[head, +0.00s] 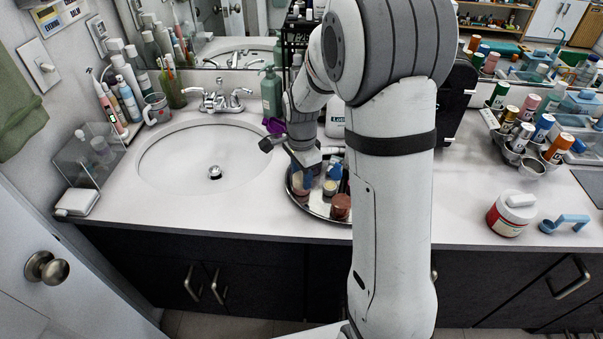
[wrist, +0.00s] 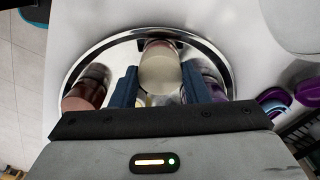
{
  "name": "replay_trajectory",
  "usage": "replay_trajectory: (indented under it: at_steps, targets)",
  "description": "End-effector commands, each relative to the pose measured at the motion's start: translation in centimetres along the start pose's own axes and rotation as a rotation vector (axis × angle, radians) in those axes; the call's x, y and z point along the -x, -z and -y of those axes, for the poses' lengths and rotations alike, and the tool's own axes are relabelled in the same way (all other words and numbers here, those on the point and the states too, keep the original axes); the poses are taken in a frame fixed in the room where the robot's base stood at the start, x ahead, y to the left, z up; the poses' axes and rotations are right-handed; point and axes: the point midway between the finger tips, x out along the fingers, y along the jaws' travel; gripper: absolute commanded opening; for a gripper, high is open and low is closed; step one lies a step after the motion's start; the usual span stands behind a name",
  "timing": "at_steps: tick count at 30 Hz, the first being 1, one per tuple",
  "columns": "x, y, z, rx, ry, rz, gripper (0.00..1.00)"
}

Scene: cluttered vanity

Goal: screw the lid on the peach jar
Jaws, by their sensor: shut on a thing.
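My gripper (wrist: 159,78) points down over the round mirrored tray (wrist: 70,75). Its two blue fingers are shut on a cream, round lid (wrist: 160,72). A pinkish edge shows just past the lid, apparently the peach jar (wrist: 158,44), mostly hidden under it. I cannot tell whether the lid is seated on its rim or only resting there. In the head view my gripper (head: 320,174) is low over the tray (head: 320,211), left of my arm, with the cream lid (head: 330,187) between the fingers.
A red-brown jar (head: 340,207) stands close by on the tray; purple items (wrist: 274,100) lie beside it. The sink (head: 190,160) is left. A red-and-white jar (head: 507,215), a blue object (head: 565,222) and a rack of bottles (head: 530,150) are right. The front counter between is clear.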

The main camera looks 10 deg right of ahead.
Motion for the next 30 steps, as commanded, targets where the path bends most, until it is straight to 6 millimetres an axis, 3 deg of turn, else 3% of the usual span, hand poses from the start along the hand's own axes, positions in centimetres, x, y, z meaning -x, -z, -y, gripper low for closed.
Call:
replay_trajectory:
  at_steps: [19, 30]
  targets:
    - [-0.09, -0.02, -0.01, -0.054, -0.001, 0.000, 0.14]
    - [-0.10, 0.00, 0.03, -0.418, 0.000, 0.000, 0.14]
